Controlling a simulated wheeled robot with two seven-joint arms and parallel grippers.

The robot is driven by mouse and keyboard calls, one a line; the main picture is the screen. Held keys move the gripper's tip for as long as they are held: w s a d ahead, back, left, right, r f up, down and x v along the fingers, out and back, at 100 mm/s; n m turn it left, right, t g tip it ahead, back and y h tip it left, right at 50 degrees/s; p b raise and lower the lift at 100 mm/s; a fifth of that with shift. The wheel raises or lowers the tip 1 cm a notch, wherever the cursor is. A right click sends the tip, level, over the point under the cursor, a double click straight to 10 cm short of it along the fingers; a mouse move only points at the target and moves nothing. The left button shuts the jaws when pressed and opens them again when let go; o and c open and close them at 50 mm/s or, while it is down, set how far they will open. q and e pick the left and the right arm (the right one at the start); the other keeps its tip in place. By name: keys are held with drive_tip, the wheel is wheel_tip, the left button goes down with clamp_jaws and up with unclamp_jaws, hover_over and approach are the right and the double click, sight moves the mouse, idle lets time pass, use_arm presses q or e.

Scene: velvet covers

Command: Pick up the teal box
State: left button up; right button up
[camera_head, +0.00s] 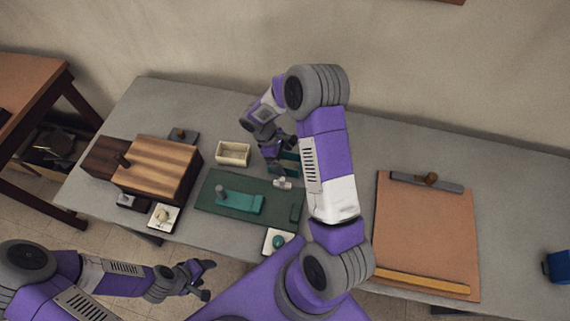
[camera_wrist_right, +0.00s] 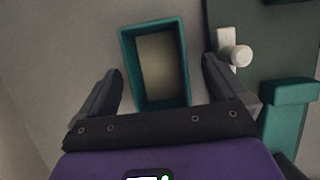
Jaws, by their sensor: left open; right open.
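The teal box (camera_wrist_right: 162,104) is an open-topped rectangular box with a pale inner floor. In the right wrist view it lies beyond and between my right gripper's (camera_wrist_right: 163,66) spread fingers. No hold on it shows. In the head view the teal box (camera_head: 291,158) is partly hidden behind my right arm, near the back edge of a dark green board. My right gripper (camera_head: 277,160) is beside it there, pointing down. My left gripper (camera_head: 203,278) is open and empty, off the table's front edge.
The dark green board (camera_head: 280,208) carries a teal block (camera_head: 240,202) and a white knob (camera_head: 282,183). A cream box (camera_head: 233,153) stands left of the teal box. A striped wooden box (camera_head: 160,165) is further left, a brown clipboard (camera_head: 423,230) at right.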

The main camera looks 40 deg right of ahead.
sight(286, 163)
drive_tip(key=x, duration=0.3)
drive_tip(key=shift+w+d+f, duration=0.1)
drive_tip(key=shift+d, duration=0.05)
drive_tip(key=shift+f+b, duration=0.25)
drive_tip(key=shift+b, duration=0.2)
drive_tip(key=c, duration=1)
